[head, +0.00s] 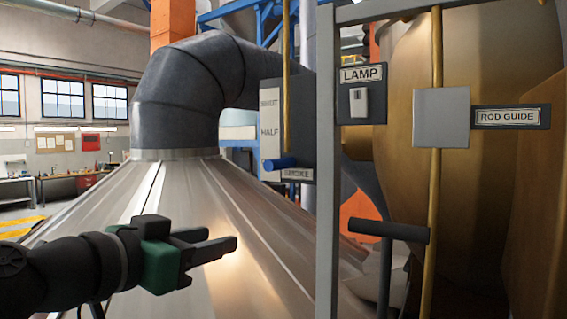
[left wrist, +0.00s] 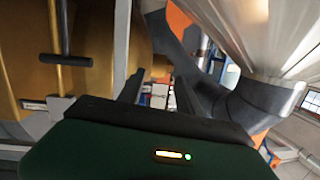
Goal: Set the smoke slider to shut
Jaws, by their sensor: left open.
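The smoke slider (head: 281,162) has a blue handle on a dark panel with a pale scale strip. The strip reads a partly blurred "SHUT" at the top and "HALF" lower down. The blue handle sits below "HALF", near the panel's lower end, beside a small label that seems to read "SMOKE" (head: 297,174). My left gripper (head: 222,240) is open and empty, below and left of the handle, apart from it. In the left wrist view its fingers (left wrist: 158,96) point away from the camera; the slider handle cannot be made out there.
A grey upright post (head: 326,200) stands right of the slider panel. Further right are a lamp switch (head: 359,102), a rod guide plate (head: 441,117) and a dark T-shaped handle (head: 388,231). A sloping metal hood (head: 190,200) lies behind my left gripper, with a dark duct (head: 185,90) above.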

